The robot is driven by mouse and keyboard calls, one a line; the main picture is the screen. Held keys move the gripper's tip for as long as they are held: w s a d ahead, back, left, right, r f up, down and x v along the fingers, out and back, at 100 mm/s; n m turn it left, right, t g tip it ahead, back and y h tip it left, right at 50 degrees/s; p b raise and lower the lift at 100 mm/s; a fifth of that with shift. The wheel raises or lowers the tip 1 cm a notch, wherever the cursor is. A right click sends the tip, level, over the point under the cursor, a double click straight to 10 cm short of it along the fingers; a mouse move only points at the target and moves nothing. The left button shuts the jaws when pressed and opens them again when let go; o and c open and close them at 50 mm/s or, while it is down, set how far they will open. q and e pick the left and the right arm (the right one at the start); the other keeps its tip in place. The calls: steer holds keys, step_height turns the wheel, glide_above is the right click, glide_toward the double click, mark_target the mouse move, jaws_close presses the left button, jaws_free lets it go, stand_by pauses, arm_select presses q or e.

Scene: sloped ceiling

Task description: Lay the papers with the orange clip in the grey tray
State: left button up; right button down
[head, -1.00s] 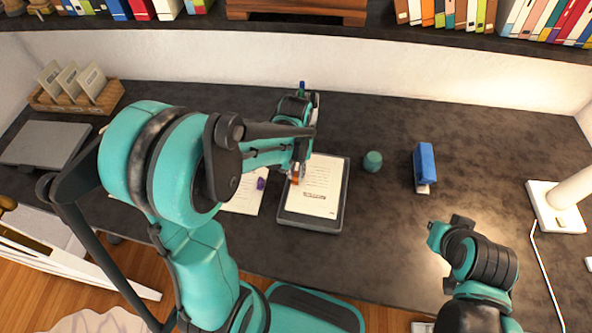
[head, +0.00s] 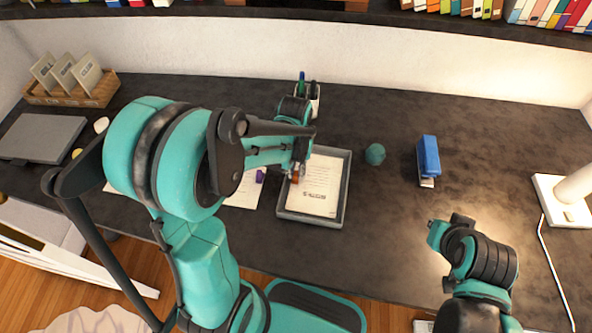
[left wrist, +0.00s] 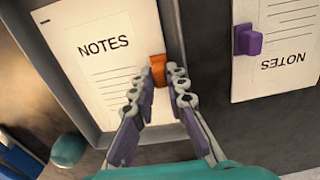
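The papers (head: 316,186) are a white sheet headed "NOTES" with an orange clip (left wrist: 157,70) at one edge. They lie within the rim of the grey tray (head: 345,190), and they also show in the left wrist view (left wrist: 105,65). My left gripper (left wrist: 160,80) reaches over the tray's left side, with its fingertips closed against both sides of the orange clip. The arm and fingers partly hide that edge of the sheet. My right gripper (head: 436,230) is over the front right of the desk, away from the papers; its finger gap is unclear.
Other notes with a purple clip (left wrist: 247,40) lie just left of the tray. A pen cup (head: 314,98) stands behind it. A green round object (head: 375,154) and blue stapler (head: 428,158) are to the right, with a lamp (head: 565,205) farther right.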

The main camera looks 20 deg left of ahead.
arm_select(q)
steer(key=o, duration=0.4)
steer(key=shift+r, duration=0.1)
step_height(320, 180, up, 12)
steer(key=shift+f, duration=0.1)
stand_by(0.7)
steer(key=shift+s+d+r+m+t, duration=0.15)
steer(key=shift+s+d+m+t, duration=0.15)
steer(key=shift+s+t, duration=1.05)
steer(key=shift+s+d+r+m+t, duration=0.15)
steer(key=shift+s+m+t, duration=0.2)
steer(key=shift+s+t, duration=1.05)
steer(key=shift+s+d+r+m+t, duration=0.25)
steer(key=shift+s+t, duration=0.6)
steer(key=shift+s, duration=0.95)
